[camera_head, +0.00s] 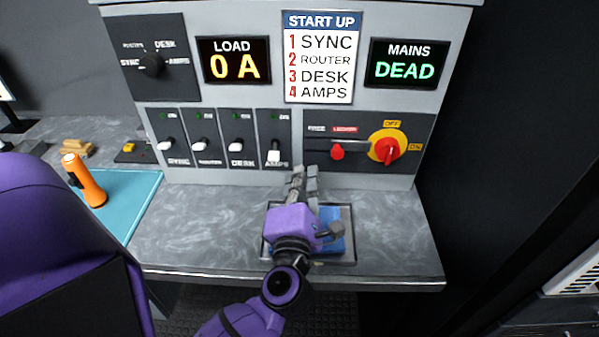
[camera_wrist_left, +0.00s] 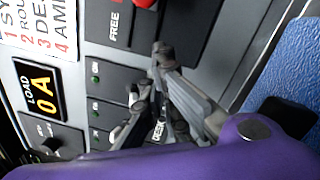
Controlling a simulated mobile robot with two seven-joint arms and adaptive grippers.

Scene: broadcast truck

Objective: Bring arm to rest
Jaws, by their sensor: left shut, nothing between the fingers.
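My left gripper (camera_head: 304,182) is purple with grey fingers. In the head view it is over the counter, its fingertips in front of the panel just right of the AMPS switch (camera_head: 273,153). The fingers are together and hold nothing. In the left wrist view the gripper (camera_wrist_left: 162,62) shows close to the panel, with the switches partly hidden behind it. My right gripper is not in view.
The panel has switches SYNC (camera_head: 168,143), ROUTER (camera_head: 200,144) and DESK (camera_head: 236,144), and a red rotary handle (camera_head: 386,150). The displays read LOAD 0 A (camera_head: 234,61) and MAINS DEAD (camera_head: 406,64). An orange flashlight (camera_head: 87,182) stands on a teal mat (camera_head: 138,187). A blue item (camera_head: 335,222) lies under the gripper.

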